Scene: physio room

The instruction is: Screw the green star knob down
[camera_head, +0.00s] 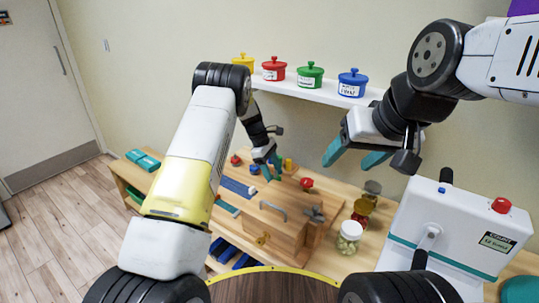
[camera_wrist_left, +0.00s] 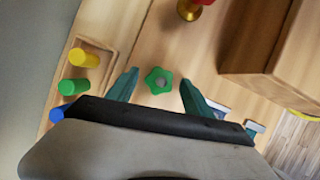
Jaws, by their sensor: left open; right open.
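The green star knob (camera_wrist_left: 159,80) shows in the left wrist view, lying between the two teal fingers of my left gripper (camera_wrist_left: 157,88). The fingers stand apart on either side of it and do not appear to touch it. In the head view my left gripper (camera_head: 268,170) is low over the wooden workbench, left of the wooden box, and the green knob is not clearly visible there. My right gripper (camera_head: 357,158) is open and empty, high above the right part of the bench.
A wooden box with a handle (camera_head: 272,228) stands on the bench. Jars (camera_head: 349,236) stand to its right, beside a white machine (camera_head: 445,225). A tray with yellow and green pegs (camera_wrist_left: 90,72) is near the left gripper. Coloured pots (camera_head: 310,75) line the wall shelf.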

